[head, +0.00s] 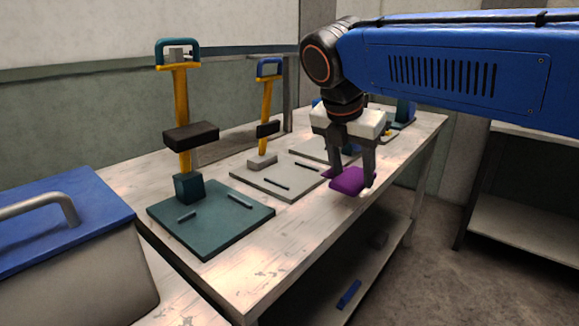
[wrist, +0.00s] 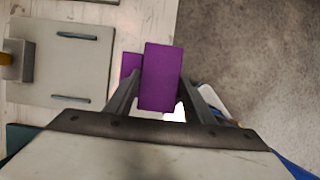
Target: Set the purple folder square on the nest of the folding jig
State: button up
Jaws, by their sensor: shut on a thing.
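The purple folder (head: 347,181) is held between the two fingers of my gripper (head: 353,174), above the front right edge of the bench. In the wrist view the folder (wrist: 161,77) is a flat purple rectangle between the fingertips (wrist: 160,93). A second purple patch (wrist: 130,65) shows behind its left side; I cannot tell if it is part of the folder. A grey plate (head: 276,178) with two dark bars, a yellow lever and a blue handle stands left of my gripper. A teal plate (head: 228,228) carries a similar press. I cannot tell which is the folding jig.
A bin with a blue lid (head: 62,218) stands at the front left. More plates and presses stand at the back of the bench, partly hidden by my gripper. A lower shelf holds a blue piece (head: 349,294). Bare bench (head: 270,246) lies between the teal plate and the edge.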

jog(key=w+a, duration=1.2)
jog(key=shift+f, duration=1.75)
jog(key=shift+f, duration=0.15)
jog(key=o, duration=1.1)
jog(key=shift+c, duration=0.2)
